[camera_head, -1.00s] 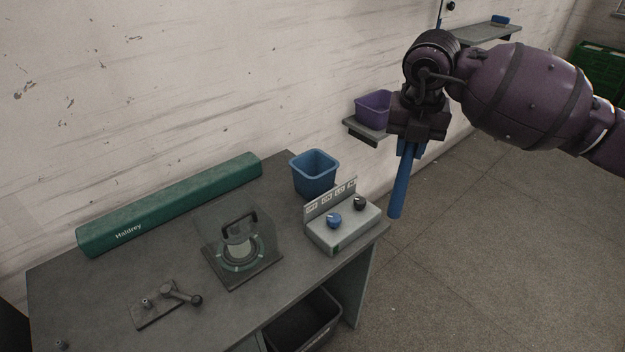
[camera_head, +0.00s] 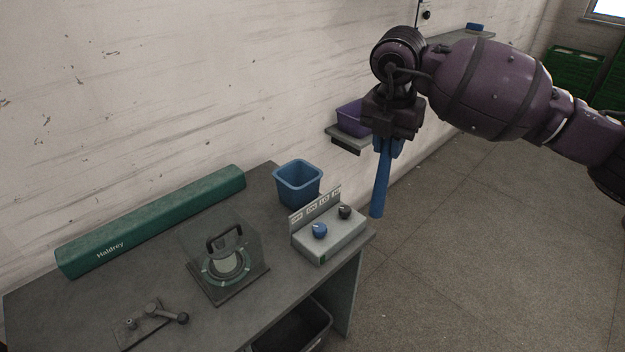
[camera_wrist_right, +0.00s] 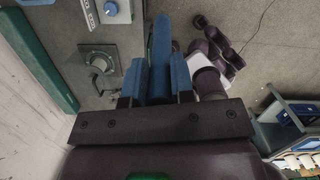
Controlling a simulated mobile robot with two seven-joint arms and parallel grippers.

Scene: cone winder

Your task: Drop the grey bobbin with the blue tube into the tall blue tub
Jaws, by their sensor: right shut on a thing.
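My right gripper (camera_head: 388,145) is shut on a long blue tube (camera_head: 380,185), which hangs down nearly upright from the jaws. In the right wrist view the blue tube (camera_wrist_right: 161,45) sits between two blue fingers. I cannot make out any grey bobbin body on it. The blue tub (camera_head: 298,188) stands open on the back right of the workbench, left of the tube in the head view. The tube is apart from the tub, past the bench's right edge in the picture. My left gripper is not in view.
The bench (camera_head: 195,315) also carries a control box (camera_head: 330,240) with two knobs in front of the tub, a clear guard with a handle (camera_head: 225,240), a crank (camera_head: 165,312) and a long green case (camera_head: 150,220). A purple bin (camera_head: 352,118) sits on a wall shelf behind my gripper.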

